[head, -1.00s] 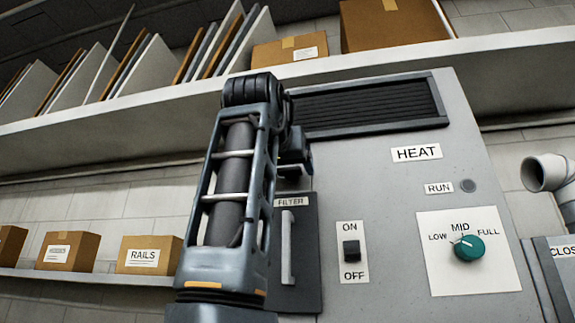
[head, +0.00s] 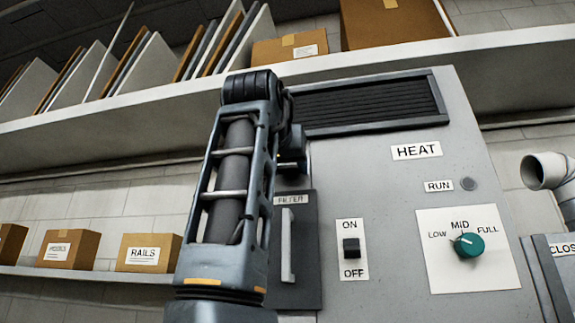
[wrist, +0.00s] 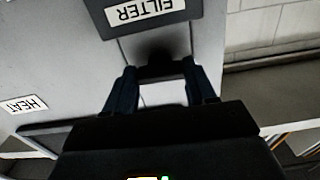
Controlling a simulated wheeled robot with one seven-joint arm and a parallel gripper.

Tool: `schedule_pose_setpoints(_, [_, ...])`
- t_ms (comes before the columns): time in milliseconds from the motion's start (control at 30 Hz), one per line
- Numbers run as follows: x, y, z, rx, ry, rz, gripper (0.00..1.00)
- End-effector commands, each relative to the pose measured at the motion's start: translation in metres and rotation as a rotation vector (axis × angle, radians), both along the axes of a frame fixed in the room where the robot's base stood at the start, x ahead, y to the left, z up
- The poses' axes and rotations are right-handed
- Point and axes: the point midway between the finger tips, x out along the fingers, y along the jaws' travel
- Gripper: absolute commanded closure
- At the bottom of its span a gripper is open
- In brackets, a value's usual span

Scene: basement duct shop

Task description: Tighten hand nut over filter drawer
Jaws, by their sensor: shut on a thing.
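The filter drawer (head: 303,255) is a dark panel with an upright pale handle (head: 288,245) and a FILTER label, low on the grey heater cabinet. In the wrist view the drawer (wrist: 205,12) is at the top, its label upside down. My gripper (wrist: 162,77) is just above the drawer, both fingers pointing at the cabinet face. It is shut on a dark piece between the fingertips, which I take to be the hand nut (wrist: 162,69); its shape is mostly lost in shadow. In the head view my arm hides most of the gripper and the nut.
The cabinet has a vent grille (head: 365,107), an ON/OFF switch (head: 351,248) and a teal knob (head: 468,245) to the right. A long shelf (head: 150,103) with panels and boxes runs above. A lower shelf (head: 90,276) with cartons is at the left.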

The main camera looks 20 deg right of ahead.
Motion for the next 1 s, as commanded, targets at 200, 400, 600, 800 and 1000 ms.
schedule_pose_setpoints(200, [-0.0003,0.0004,0.0005,0.091,-0.067,0.001,0.75])
schedule_pose_setpoints(400, [-0.0005,0.0006,0.0004,0.23,-0.167,0.002,0.75])
schedule_pose_setpoints(600, [-0.0006,0.0002,0.0003,0.384,-0.279,0.001,0.75])
schedule_pose_setpoints(800, [-0.0008,0.0002,0.0004,0.539,-0.392,0.002,0.75])
schedule_pose_setpoints(1000, [-0.001,0.0,0.0001,0.692,-0.503,0.001,0.75])
